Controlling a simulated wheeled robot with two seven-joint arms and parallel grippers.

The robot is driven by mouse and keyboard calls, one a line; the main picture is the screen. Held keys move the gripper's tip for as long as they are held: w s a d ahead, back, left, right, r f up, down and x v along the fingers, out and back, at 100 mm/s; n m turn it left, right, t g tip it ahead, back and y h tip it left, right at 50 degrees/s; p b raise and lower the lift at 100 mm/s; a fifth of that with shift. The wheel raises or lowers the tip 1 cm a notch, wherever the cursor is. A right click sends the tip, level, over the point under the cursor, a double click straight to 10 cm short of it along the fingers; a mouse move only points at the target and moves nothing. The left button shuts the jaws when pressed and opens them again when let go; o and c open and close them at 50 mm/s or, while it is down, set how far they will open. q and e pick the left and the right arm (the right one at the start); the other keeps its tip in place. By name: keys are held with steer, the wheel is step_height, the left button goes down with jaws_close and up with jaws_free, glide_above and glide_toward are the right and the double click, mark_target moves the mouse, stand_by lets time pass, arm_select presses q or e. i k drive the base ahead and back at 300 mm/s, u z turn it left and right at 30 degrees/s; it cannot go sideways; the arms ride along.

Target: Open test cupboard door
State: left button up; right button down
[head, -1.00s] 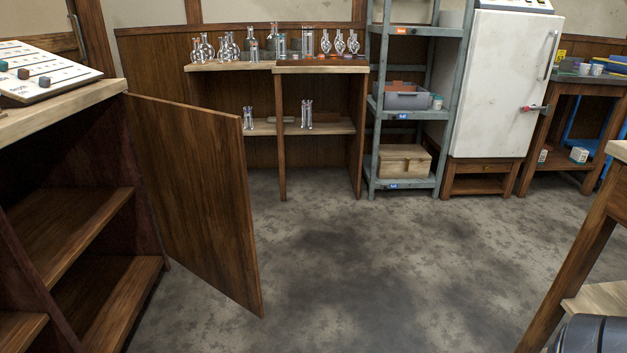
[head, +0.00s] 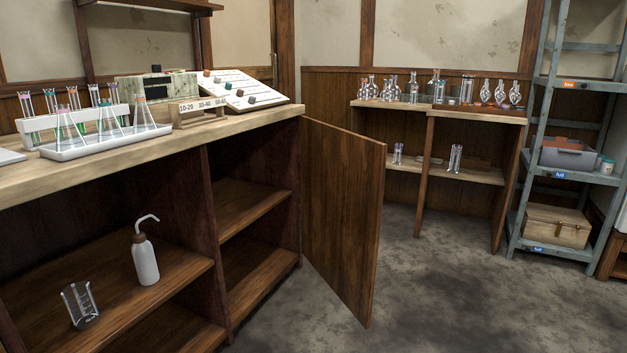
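The cupboard door (head: 342,215) is a dark brown wooden panel. It stands swung well open, away from the right end of the cupboard under the bench. Its hinge edge is at the cupboard's right front corner and its free edge points out over the floor. The cupboard (head: 208,228) shows open shelves inside. A white wash bottle (head: 145,258) and a clear glass beaker (head: 80,304) stand on its left shelf. Neither of my grippers shows in the head view.
The bench top (head: 215,131) carries a white tray with flasks (head: 108,138), a test tube rack and a sloped control panel (head: 238,90). A glassware shelf (head: 437,113) and a grey metal rack (head: 562,150) stand behind. The floor (head: 450,300) right of the door is clear.

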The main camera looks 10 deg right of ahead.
mark_target(343, 171)
steer(key=u, duration=0.5)
steer(key=i, duration=0.85)
steer(key=u, duration=0.15)
